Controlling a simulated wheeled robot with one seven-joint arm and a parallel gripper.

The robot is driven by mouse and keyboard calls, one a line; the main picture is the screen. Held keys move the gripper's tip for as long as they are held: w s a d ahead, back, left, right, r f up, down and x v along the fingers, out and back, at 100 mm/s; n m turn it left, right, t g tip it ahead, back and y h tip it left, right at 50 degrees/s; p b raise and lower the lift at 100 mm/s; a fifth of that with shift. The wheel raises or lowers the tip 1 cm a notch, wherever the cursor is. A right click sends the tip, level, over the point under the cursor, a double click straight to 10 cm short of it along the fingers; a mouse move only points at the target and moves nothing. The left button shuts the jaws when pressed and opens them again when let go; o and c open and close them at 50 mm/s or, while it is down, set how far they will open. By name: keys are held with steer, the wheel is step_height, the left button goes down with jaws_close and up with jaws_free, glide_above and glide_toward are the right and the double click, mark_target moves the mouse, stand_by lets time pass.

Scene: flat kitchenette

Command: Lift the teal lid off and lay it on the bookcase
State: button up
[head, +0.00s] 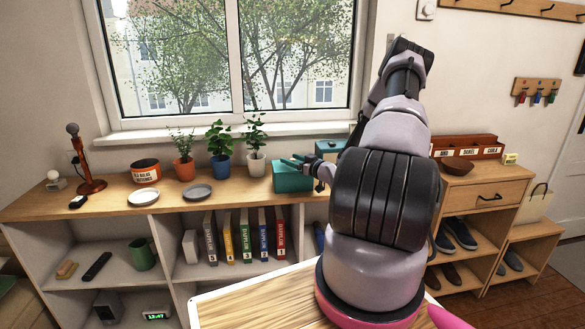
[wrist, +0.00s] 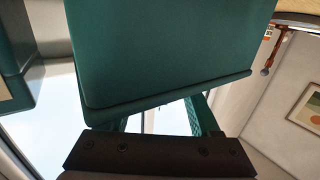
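A teal box (head: 292,181) stands on the bookcase top (head: 110,206), right of the potted plants. Its teal lid (head: 291,161) shows at its top in the head view; I cannot tell whether it sits flat. My gripper (head: 322,173) is at the box's right side, close to its upper edge. In the wrist view a large teal surface with a raised rim (wrist: 165,92) fills the upper middle. My two fingers (wrist: 160,115) reach behind this rim with a gap between them. Their tips are hidden, so their hold is unclear.
A second, bluer box (head: 329,147) stands just behind, near my arm. Bare top lies along the front and between dishes and teal box.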

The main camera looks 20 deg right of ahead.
jaws_close()
